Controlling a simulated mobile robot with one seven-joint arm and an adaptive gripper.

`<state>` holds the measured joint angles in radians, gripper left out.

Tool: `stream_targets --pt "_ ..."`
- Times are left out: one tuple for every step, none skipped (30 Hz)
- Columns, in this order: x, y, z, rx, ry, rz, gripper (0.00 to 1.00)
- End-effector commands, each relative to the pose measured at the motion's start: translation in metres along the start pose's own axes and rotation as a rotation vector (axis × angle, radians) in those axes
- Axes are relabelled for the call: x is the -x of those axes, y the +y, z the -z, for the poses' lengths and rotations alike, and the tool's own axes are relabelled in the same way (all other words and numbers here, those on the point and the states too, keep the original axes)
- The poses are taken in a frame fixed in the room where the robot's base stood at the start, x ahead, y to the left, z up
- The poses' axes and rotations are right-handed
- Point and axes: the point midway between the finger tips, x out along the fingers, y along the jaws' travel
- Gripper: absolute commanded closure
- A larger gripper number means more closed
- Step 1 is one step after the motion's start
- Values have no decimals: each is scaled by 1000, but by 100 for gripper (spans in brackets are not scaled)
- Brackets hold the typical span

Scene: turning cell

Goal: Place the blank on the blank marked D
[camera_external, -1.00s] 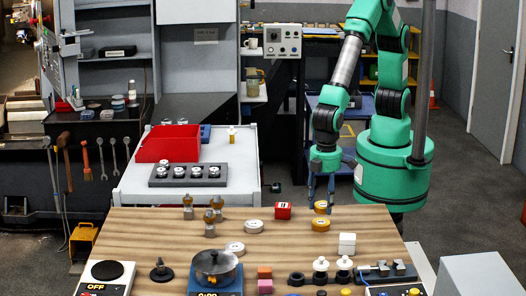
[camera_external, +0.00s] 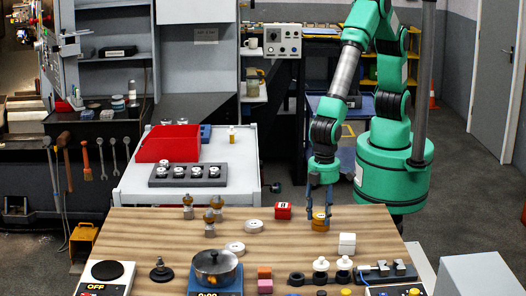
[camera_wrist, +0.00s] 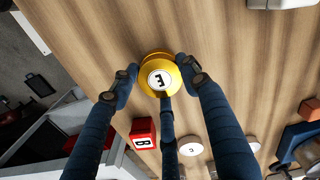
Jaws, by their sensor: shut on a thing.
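A brass blank marked E (camera_wrist: 160,80) is between the fingers of my gripper (camera_external: 321,208), which is shut on it. It shows in the wrist view with its letter facing up. A second brass blank (camera_external: 320,226) lies on the wooden table directly below it. In the wrist view, a gold edge of this lower blank (camera_wrist: 154,54) peeks out just beyond the held one. The top of the lower blank is covered, so its letter is hidden. The two look stacked or nearly touching; I cannot tell if a small gap remains.
A red block (camera_external: 283,211) stands to the left of my gripper. White discs lie at the left, one nearer the back (camera_external: 254,227) and one nearer the front (camera_external: 235,248). A white block stack (camera_external: 347,243) stands to the front right. Bare wood (camera_external: 380,225) lies right of the blanks.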

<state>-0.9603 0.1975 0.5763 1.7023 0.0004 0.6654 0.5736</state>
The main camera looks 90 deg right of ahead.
Motion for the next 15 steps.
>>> stream_targets --pt "-1 0 0 0 1 0 100" --pt "-2 0 0 0 1 0 100" --pt "-3 0 0 0 0 0 52" --pt "-2 0 0 0 0 0 46" --pt "-2 0 0 0 0 0 41" --pt "-2 0 0 0 0 0 36" --pt "-2 0 0 0 0 0 36" --pt "-2 0 0 0 0 0 36" --pt "-2 0 0 0 0 0 36" --pt "-2 0 0 0 0 0 36" --pt "-2 0 0 0 0 0 36" --pt "-2 0 0 0 0 0 36" --pt "-2 0 0 0 0 0 36" --pt "-2 0 0 0 0 0 36" --pt "-2 0 0 0 0 0 36"
